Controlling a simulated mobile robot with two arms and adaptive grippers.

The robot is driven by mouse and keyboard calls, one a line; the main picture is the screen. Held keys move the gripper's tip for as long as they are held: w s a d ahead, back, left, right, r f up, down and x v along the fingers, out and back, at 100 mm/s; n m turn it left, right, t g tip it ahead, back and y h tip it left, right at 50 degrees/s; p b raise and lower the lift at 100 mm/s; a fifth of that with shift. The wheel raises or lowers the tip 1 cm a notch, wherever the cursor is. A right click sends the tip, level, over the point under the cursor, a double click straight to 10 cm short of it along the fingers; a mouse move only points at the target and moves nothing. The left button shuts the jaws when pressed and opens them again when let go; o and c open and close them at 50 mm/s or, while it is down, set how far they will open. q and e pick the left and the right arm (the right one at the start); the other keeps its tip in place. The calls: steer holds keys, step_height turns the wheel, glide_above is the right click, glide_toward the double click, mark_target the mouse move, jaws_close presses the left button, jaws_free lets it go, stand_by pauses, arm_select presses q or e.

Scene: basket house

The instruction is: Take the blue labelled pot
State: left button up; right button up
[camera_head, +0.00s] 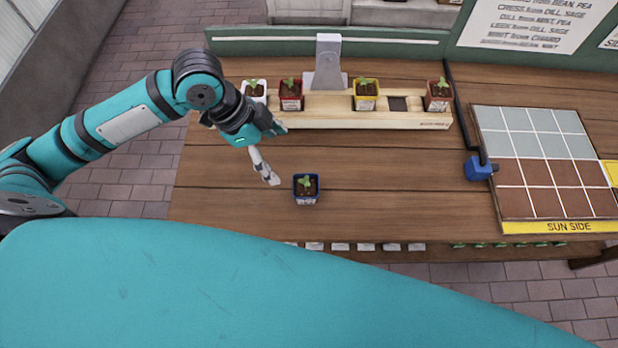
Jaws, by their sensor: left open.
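The blue labelled pot (306,189) stands upright on the wooden table (400,180), with a green seedling in dark soil and a pale label on its front. My left gripper (272,155) is open and empty above the table, up and to the left of the blue pot. It is apart from the pot, and its light fingers point down toward the table. My right gripper is not in view.
A wooden rack (330,109) at the back holds white, red and yellow pots and has one empty slot. The table right of the blue pot is clear.

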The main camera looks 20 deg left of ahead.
arm_select(q)
steer(key=p, duration=0.1)
glide_toward(305, 185)
steer(key=f, duration=0.1)
steer(key=x, duration=0.4)
steer(key=shift+s+d+f+p, duration=0.1)
steer(key=shift+d+f+p, duration=0.2)
steer(key=shift+d+f, duration=0.1)
steer(key=shift+f, duration=0.15)
steer(key=x, duration=0.1)
steer(key=p+x, duration=0.1)
steer(key=x, duration=0.1)
steer(key=shift+w+d+f, duration=0.1)
steer(key=shift+w+f, duration=0.2)
steer(key=shift+d+f, duration=0.1)
steer(key=shift+f, duration=0.4)
steer(key=c, duration=1.3)
steer(key=shift+c, duration=0.6)
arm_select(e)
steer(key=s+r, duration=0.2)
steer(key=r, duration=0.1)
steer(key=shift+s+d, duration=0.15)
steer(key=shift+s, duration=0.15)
